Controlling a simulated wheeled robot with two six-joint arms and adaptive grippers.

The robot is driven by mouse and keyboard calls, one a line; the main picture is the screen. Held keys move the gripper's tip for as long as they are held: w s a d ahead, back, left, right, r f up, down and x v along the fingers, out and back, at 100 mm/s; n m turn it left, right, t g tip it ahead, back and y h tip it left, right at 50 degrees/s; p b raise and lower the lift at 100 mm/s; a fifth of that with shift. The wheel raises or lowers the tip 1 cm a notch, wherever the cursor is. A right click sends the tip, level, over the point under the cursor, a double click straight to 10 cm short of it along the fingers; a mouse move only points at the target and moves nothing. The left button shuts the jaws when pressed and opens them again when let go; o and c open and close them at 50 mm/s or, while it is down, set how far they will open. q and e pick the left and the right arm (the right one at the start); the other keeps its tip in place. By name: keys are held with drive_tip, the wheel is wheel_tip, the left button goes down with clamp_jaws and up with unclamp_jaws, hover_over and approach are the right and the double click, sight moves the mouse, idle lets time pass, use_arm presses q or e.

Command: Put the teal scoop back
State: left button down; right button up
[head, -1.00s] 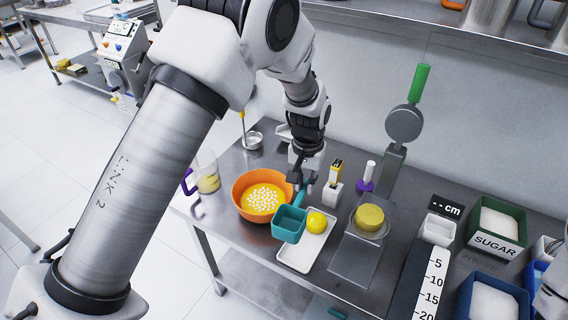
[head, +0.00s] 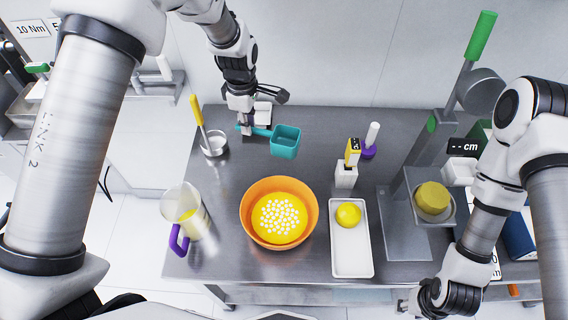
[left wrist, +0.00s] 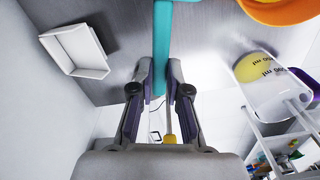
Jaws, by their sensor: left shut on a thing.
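The teal scoop (head: 285,141) is near the back left of the steel table in the head view, its square cup to the right of my left gripper. My left gripper (head: 247,130) is shut on the scoop's handle. In the left wrist view the teal handle (left wrist: 161,45) runs between the fingers (left wrist: 160,92). Whether the scoop touches the table is unclear. A small white tray (left wrist: 76,50) lies beside the gripper in the left wrist view. My right gripper (head: 408,302) is low at the table's front right, its fingers too small to read.
A yellow-handled ladle in a metal cup (head: 214,147) stands left of my left gripper. The orange bowl (head: 278,236), measuring jug (head: 184,215), white tray with a yellow ball (head: 351,255) and scale (head: 407,220) stand nearer or rightward. Bare table lies between scoop and bowl.

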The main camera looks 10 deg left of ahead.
use_arm(q)
drive_tip(key=shift+w+f+n, duration=0.15)
drive_tip(key=shift+f+n, duration=0.2)
drive_tip(key=shift+n, duration=0.65)
drive_tip(key=shift+f+n, duration=0.25)
drive_tip(key=shift+n, duration=0.15)
wheel_tip(320, 180, down, 10)
drive_tip(key=shift+a+r+p, duration=0.15)
drive_tip(key=shift+r+p, duration=0.1)
drive_tip(key=shift+p, duration=0.85)
drive_tip(key=shift+f, duration=0.15)
drive_tip(key=c, duration=1.1)
unclamp_jaws()
drive_tip(key=shift+c, duration=0.2)
